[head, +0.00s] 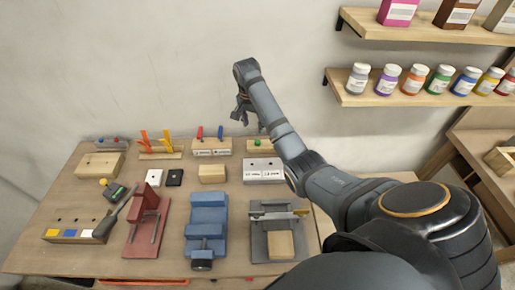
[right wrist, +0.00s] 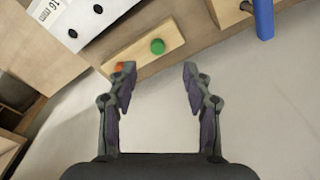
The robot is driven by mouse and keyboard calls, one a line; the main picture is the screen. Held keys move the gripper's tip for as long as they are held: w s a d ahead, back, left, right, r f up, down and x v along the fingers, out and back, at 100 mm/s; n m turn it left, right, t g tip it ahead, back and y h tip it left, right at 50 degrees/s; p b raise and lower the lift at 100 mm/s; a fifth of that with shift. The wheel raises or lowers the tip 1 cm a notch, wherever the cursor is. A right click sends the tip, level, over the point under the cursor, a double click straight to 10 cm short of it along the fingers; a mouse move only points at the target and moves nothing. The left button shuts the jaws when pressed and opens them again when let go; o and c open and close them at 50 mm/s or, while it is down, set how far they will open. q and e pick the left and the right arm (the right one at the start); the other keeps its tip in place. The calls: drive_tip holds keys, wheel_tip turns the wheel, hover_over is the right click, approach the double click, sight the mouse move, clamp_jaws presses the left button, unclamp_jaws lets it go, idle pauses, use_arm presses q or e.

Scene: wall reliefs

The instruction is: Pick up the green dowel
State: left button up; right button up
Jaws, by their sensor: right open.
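The green dowel shows as a short green round top (right wrist: 158,46) in a narrow wooden block (right wrist: 146,50) in the right wrist view. In the head view it is a small green spot (head: 258,142) at the table's back edge. A red-orange peg (right wrist: 122,67) stands in the same block, partly behind a finger. My right gripper (head: 241,115) is open and empty, high near the wall and above the back of the table. In the wrist view its fingertips (right wrist: 155,75) are spread, with the green dowel beyond the gap between them. My left gripper is not in view.
A white block with holes (right wrist: 85,15) lies on the other side. The wall is close behind the table. Clamps, including a blue vise (head: 207,222), fill the front. Shelves with jars (head: 415,75) hang at right.

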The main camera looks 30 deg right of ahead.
sight(257, 141)
drive_tip(key=f, duration=0.2)
drive_tip(key=f+p, duration=0.1)
drive_tip(key=f, duration=0.1)
drive_tip(key=shift+d+f, duration=0.1)
drive_tip(key=shift+d, duration=0.2)
drive_tip(key=shift+w+d+f, duration=0.1)
drive_tip(key=shift+w+f, duration=0.05)
drive_tip(key=shift+f, duration=0.35)
drive_tip(key=shift+d+f+p, duration=0.1)
drive_tip(key=shift+f+p, duration=0.1)
drive_tip(key=shift+p, duration=0.1)
drive_tip(key=f, duration=0.2)
drive_tip(key=d+f+p, duration=0.1)
drive_tip(key=shift+d+f, duration=0.1)
drive_tip(key=shift+f, duration=0.25)
drive_tip(key=shift+w+f, duration=0.1)
drive_tip(key=shift+f, duration=0.4)
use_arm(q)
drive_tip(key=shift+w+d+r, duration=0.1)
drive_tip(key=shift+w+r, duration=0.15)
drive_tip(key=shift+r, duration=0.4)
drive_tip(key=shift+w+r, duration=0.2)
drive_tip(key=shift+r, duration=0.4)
use_arm(e)
drive_tip(key=c, duration=1)
